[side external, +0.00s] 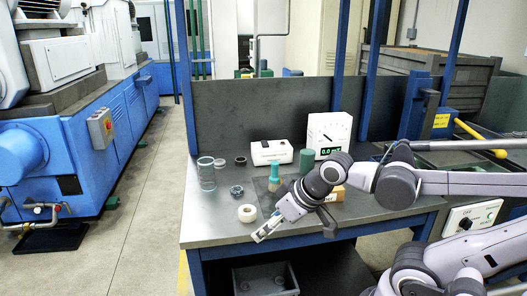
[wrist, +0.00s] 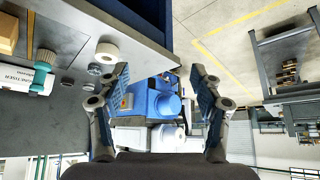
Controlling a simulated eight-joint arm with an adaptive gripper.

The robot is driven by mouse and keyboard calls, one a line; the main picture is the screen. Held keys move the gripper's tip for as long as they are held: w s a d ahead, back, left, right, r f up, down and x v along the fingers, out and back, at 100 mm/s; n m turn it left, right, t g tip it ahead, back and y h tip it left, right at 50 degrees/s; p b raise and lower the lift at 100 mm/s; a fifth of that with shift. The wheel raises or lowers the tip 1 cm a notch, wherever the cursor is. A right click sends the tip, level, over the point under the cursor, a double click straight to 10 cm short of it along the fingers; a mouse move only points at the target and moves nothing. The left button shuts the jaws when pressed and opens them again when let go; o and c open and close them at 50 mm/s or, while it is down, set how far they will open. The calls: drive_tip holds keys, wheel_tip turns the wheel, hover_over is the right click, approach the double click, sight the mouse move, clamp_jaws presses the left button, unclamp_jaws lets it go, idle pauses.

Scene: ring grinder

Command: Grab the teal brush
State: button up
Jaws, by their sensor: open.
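The teal brush (side external: 274,172) stands upright on the grey workbench, with a teal top and a paler tan lower part. In the wrist view, a teal shape at the left that looks like the brush (wrist: 43,60) lies well outside my fingers. My gripper (side external: 265,233) hangs over the front edge of the bench, in front of the brush and apart from it. In the wrist view, my gripper (wrist: 159,78) has its two fingers spread wide with nothing between them.
A white roll (side external: 247,213) lies between brush and front edge. A metal nut-like part (side external: 237,190) and a clear cylinder (side external: 206,174) stand left. A white box (side external: 271,152), dark green cylinder (side external: 306,161) and digital gauge (side external: 329,135) stand behind. A tan box (side external: 334,194) sits right.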

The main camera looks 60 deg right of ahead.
drive_tip(key=w+d+r+m+g, duration=0.2)
drive_tip(key=w+d+r+m, duration=0.25)
drive_tip(key=w+d, duration=0.2)
drive_tip(key=m+g, duration=0.5)
drive_tip(key=m, duration=0.5)
approach(276, 163)
wheel_tip(276, 163, down, 5)
drive_tip(key=shift+w+f, duration=0.1)
drive_tip(key=shift+d+f, duration=0.15)
drive_tip(key=shift+f, duration=0.1)
wheel_tip(276, 163, down, 4)
drive_tip(key=shift+f, duration=0.15)
drive_tip(key=shift+w+a+f, duration=0.1)
drive_tip(key=shift+f, duration=1.45)
drive_tip(key=shift+w+a+f, duration=0.1)
drive_tip(key=shift+f, duration=1.5)
clamp_jaws()
